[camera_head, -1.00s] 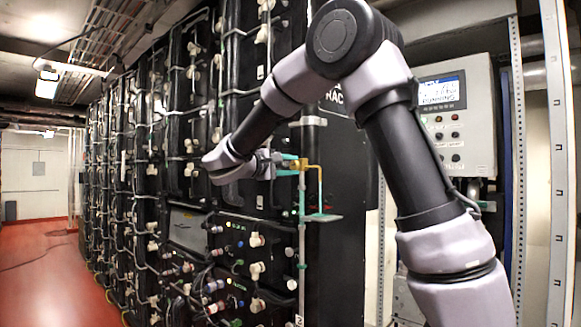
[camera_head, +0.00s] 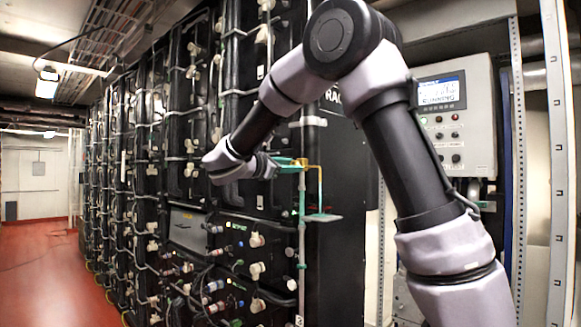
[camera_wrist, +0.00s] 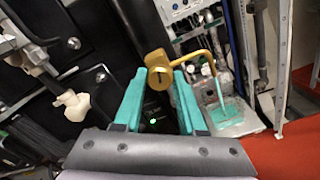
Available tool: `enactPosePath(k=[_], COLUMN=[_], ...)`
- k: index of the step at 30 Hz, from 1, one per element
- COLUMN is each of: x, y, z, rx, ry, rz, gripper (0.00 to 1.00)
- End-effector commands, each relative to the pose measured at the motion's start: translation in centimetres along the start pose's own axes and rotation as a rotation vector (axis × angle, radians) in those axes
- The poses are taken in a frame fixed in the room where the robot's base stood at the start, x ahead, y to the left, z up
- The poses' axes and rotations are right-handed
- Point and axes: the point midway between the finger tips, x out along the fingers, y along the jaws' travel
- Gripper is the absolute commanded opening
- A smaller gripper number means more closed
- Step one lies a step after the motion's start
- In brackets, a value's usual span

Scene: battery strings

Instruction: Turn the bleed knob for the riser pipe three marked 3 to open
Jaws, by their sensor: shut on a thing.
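A brass bleed knob (camera_wrist: 159,73) with a dark slot-like mark on its face sits between the teal fingertips of my gripper (camera_wrist: 160,82) in the wrist view. My gripper is shut on it. In the head view my gripper (camera_head: 290,163) reaches from the left to the brass fitting (camera_head: 305,165) at the top of a slim pale riser pipe (camera_head: 301,225). A brass spout (camera_wrist: 205,56) bends from the fitting and down toward a teal drip tray (camera_head: 322,217). A small tag (camera_head: 299,320) low on the pipe is too small to read surely.
Black battery racks (camera_head: 150,170) with cables and pale connectors run along the left. A control panel (camera_head: 450,115) with a lit screen is at the right. In the wrist view a white connector (camera_wrist: 72,105) stands left of the fingers. Red floor (camera_head: 40,270) is clear at the left.

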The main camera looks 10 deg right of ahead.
Motion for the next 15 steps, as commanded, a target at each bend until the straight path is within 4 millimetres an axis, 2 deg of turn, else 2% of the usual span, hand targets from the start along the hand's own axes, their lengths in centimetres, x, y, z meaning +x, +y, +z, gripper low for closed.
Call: enactPosePath(k=[6, 15], x=[-0.06, -0.08], y=[-0.04, -0.06], z=[-0.12, -0.14], rx=[-0.169, -0.316], ry=[0.001, 0.002], rz=[0.000, -0.001], gripper=[0.00, 0.00])
